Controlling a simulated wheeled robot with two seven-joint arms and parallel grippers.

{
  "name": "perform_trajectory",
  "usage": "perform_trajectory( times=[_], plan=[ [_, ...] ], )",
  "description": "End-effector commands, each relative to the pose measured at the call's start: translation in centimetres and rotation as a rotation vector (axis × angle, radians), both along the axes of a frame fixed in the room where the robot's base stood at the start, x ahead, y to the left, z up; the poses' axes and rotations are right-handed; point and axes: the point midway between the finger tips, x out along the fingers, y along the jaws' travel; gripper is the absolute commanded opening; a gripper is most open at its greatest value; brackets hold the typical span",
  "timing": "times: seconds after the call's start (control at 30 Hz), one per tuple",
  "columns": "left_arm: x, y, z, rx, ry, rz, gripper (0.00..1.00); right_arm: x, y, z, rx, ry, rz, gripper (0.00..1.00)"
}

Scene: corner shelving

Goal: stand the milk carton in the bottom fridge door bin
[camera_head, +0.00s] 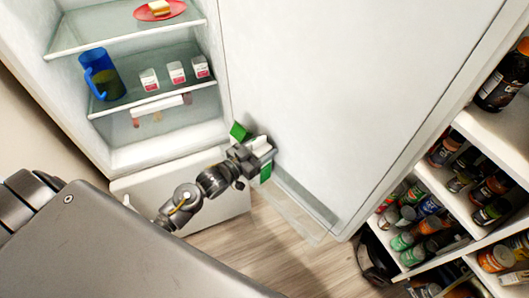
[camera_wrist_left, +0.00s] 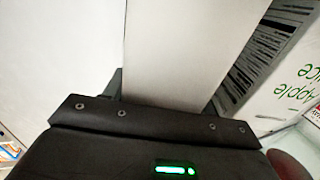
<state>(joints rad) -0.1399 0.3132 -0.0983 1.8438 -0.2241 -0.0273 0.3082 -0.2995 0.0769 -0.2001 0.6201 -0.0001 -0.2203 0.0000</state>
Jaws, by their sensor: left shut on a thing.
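My left gripper (camera_head: 258,147) is shut on a white and green carton (camera_head: 239,131) in the head view. Its green parts show on both sides of the fingers, and the gripper hides its middle. In the left wrist view a plain white face (camera_wrist_left: 178,50) rises from between the dark jaws. Beside it, a surface with green lettering (camera_wrist_left: 295,92) reads partly "Apple"; I cannot tell whether it belongs to the held carton. The bottom door bin (camera_head: 305,208) is a clear trough low on the open fridge door (camera_head: 340,80). The gripper is near its upper left end. My right gripper is not in view.
The fridge shelves hold a blue pitcher (camera_head: 102,75), several small red and white cups (camera_head: 176,72) and a red plate (camera_head: 160,10) with food. A white drawer front (camera_head: 215,203) lies below. Shelving with jars and cans (camera_head: 430,225) stands at right. The wooden floor (camera_head: 285,255) is clear.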

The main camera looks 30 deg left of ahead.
Motion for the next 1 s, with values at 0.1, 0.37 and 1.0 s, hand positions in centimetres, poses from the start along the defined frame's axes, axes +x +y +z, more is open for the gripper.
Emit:
perform_trajectory(
  times=[0.1,0.37,1.0],
  plan=[
    [0.06,0.14,0.01,-0.002,-0.008,0.004,0.00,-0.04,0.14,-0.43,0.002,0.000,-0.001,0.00],
    [0.07,0.09,-0.06,-0.002,-0.007,0.003,0.00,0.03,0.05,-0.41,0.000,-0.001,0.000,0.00],
    [-0.17,0.13,-0.12,0.000,-0.001,0.003,0.78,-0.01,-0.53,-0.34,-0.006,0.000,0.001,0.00]
  ],
)
